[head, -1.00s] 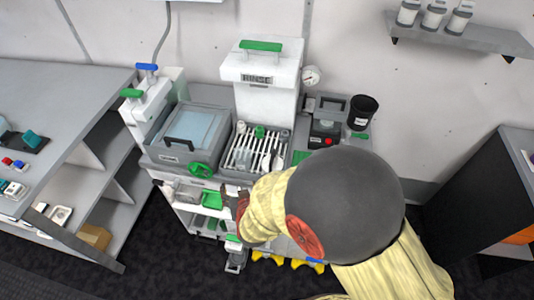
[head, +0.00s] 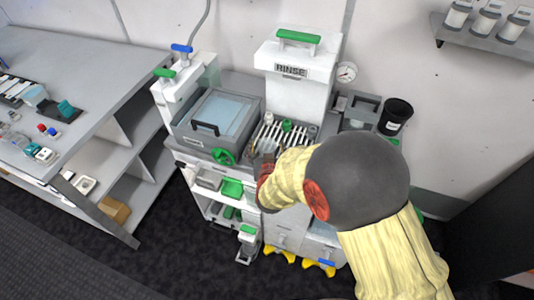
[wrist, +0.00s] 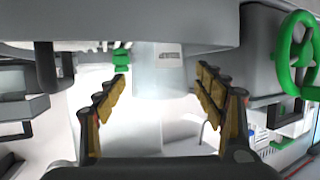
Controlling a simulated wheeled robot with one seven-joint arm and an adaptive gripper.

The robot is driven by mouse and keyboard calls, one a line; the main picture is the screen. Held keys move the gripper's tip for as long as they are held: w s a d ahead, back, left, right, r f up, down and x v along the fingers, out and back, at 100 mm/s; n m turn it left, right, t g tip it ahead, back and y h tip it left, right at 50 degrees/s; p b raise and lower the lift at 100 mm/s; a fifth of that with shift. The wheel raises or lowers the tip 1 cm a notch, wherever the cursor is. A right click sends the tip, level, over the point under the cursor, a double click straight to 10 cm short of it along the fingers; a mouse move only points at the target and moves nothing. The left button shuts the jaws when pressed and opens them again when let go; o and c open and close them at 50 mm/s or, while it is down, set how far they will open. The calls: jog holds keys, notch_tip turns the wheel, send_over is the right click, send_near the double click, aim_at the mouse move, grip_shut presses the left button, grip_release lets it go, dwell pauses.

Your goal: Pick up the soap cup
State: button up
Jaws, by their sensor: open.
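A pale, translucent cup-like shape (wrist: 160,68) lies ahead between my fingers in the wrist view. It may be the soap cup, but glare blurs its outline and I cannot be sure. My gripper (wrist: 163,80) is open, with a finger on each side of the view and nothing clearly held. In the head view, my gripper (head: 266,160) is at the front edge of the slatted rack (head: 270,132). My forearm hides part of the rack and what is near the fingers.
A green handwheel (wrist: 298,55) is close on the right in the wrist view. In the head view, a grey lidded basin (head: 218,118) stands left of the rack and the white RINSE unit (head: 300,80) behind it. A black cup (head: 395,116) stands to the right.

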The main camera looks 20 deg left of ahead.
jog(key=shift+c, duration=1.3)
jog(key=c, duration=0.9)
